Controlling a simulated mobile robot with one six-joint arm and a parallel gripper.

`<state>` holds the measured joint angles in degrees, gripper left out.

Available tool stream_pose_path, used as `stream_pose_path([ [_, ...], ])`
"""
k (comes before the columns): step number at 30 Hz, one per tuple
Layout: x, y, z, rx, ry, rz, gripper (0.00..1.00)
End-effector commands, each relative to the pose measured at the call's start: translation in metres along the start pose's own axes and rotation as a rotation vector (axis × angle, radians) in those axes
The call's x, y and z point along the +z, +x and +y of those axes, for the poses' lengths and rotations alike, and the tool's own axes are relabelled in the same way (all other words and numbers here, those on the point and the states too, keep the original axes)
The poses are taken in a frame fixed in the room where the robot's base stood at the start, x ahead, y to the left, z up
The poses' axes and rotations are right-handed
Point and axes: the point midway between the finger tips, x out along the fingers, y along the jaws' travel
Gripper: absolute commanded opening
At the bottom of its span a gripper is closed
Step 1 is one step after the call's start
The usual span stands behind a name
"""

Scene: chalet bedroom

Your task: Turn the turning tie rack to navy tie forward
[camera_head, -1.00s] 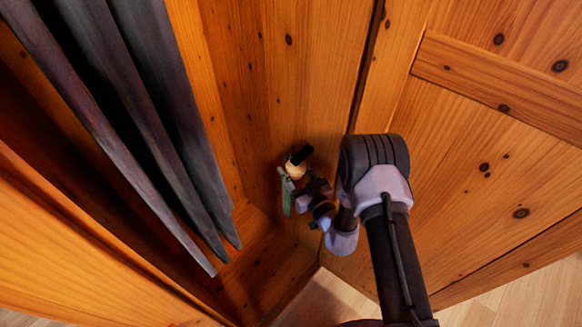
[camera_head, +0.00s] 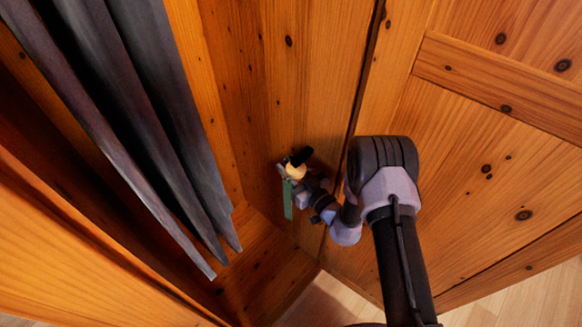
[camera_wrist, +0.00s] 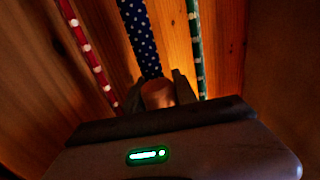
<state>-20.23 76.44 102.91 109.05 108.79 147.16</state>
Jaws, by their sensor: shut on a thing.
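The turning tie rack (camera_head: 296,171) is a small pale wooden round piece inside the wardrobe, with a green tie (camera_head: 288,200) hanging at its front left. In the wrist view, a navy tie with white dots (camera_wrist: 139,35) hangs in the middle, just beyond the fingers. A red dotted tie (camera_wrist: 85,48) is to its left and the green one (camera_wrist: 196,48) to its right. My gripper (camera_head: 304,180) is at the rack; its fingers are shut on a tan wooden part of it (camera_wrist: 158,94). The red and navy ties cannot be made out in the head view.
Long dark grey garments (camera_head: 140,120) hang at the left. The wardrobe's wooden side wall (camera_head: 265,100) is close behind the rack, and a panelled wooden door (camera_head: 470,180) spans the right. Pale floor (camera_head: 335,297) shows at the bottom.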

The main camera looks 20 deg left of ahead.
Motion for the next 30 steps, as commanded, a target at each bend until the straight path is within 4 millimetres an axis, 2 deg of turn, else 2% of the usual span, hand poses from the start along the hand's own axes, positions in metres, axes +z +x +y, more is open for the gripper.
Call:
stream_pose_path([
  [5, 0.001, -0.001, -0.003, -0.134, -0.002, -0.003, 0.0],
  [13, 0.0, -0.001, -0.004, -0.148, -0.001, -0.005, 0.0],
  [14, 0.0, -0.001, -0.004, -0.148, -0.001, -0.005, 0.36],
  [17, 0.0, -0.001, -0.004, -0.148, -0.001, -0.005, 0.56],
  [26, 0.0, -0.001, -0.004, -0.147, -0.001, -0.005, 0.56],
  [30, -0.001, -0.014, -0.001, -0.145, 0.0, -0.007, 0.56],
])
